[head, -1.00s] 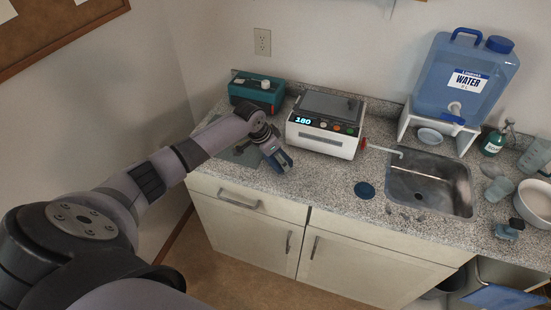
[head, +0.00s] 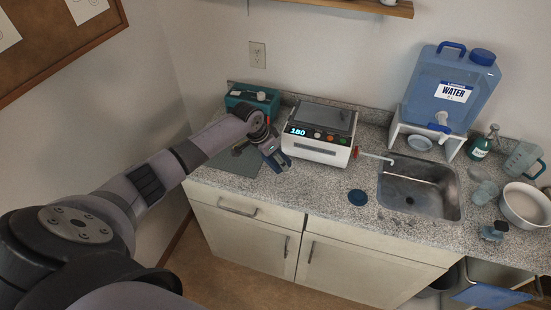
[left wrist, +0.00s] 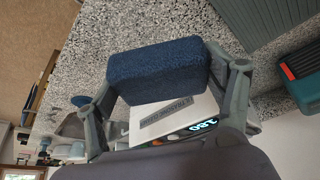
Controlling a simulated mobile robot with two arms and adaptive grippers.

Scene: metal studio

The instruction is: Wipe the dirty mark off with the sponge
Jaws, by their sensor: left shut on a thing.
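The sponge is a dark blue block (left wrist: 157,73), shown close in the left wrist view. My left gripper (left wrist: 165,84) is shut on it, with one finger at each end. In the head view my left gripper (head: 275,155) is over the speckled counter (head: 318,184), between a grey-green mat and the white device. I cannot tell whether the sponge touches the counter. I cannot make out a dirty mark in either view; the arm and sponge cover part of the counter. My right gripper is not in view.
The white device (head: 318,153) reading 180 stands close right of my gripper. A teal box (head: 252,99) is behind, and the mat (head: 236,162) lies left. A blue disc (head: 357,197), a sink (head: 420,190) and a water jug (head: 452,88) are farther right.

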